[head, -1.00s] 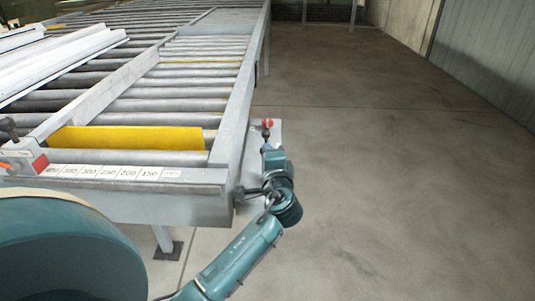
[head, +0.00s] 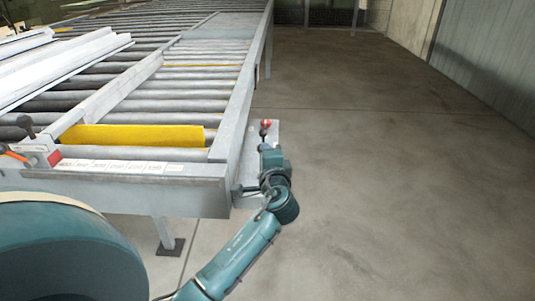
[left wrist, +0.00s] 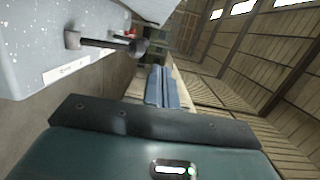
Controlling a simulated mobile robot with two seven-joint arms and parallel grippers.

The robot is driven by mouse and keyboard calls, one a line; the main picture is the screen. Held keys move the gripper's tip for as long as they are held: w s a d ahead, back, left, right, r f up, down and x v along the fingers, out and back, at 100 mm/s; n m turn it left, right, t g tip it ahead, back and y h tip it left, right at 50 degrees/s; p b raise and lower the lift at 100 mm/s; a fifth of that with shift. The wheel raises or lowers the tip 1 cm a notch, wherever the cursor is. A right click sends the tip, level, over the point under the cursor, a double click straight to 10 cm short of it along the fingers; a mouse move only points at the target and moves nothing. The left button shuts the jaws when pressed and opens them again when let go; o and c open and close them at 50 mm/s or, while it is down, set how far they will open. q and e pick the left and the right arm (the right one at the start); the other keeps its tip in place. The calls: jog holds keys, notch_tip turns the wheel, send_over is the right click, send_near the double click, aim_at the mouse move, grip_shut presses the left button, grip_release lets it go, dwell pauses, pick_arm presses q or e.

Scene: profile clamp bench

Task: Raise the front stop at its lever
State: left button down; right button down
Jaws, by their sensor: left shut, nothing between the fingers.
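A yellow plate (head: 135,136), likely the front stop, spans the front end of the roller bench (head: 140,180). I cannot tell its height above the rollers. A lever with a dark knob (left wrist: 137,47) sticks out sideways from the bench's grey side plate (left wrist: 45,40) in the left wrist view. Its rod (head: 250,189) shows small beside the bench's right corner in the head view. My left gripper (left wrist: 162,88) is shut and empty, apart from the knob. In the head view my left gripper (head: 266,148) is beside the bench's right side. My right gripper is not in view.
A red knob (head: 265,124) stands on the side plate just beyond my left gripper. Pale profiles (head: 60,62) lie on the rollers at left. A clamp with a black-knobbed handle (head: 25,125) sits at the front left. The floor (head: 400,180) to the right is clear.

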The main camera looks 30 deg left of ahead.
pick_arm(q)
jog(key=s+d+r, duration=0.4)
jog(key=s+d, duration=0.2)
jog(key=shift+r+b, duration=0.15)
jog(key=shift+b, duration=0.15)
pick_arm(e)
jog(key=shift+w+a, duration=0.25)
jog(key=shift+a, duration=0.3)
pick_arm(q)
jog(key=shift+s, duration=0.1)
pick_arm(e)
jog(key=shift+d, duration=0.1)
pick_arm(q)
jog(key=s+d+f+h, duration=0.2)
jog(key=d+f+h, duration=0.2)
jog(key=f, duration=0.4)
jog(key=s+d+f+h, duration=0.2)
jog(key=d+f+h, duration=0.15)
jog(key=f, duration=0.55)
jog(key=s+d+f+n+g+h, duration=0.1)
jog(key=s+d+f+n+h, duration=0.2)
jog(key=s, duration=0.4)
jog(key=s+d+f+n+g+h, duration=0.1)
jog(key=s+d+f+n+h, duration=0.2)
jog(key=s+f, duration=0.4)
jog(key=shift+s+d+n+h, duration=0.3)
jog(key=shift+s+d+h, duration=0.25)
jog(key=shift+h, duration=0.3)
jog(key=shift+w+f, duration=0.1)
jog(key=shift+w, duration=0.05)
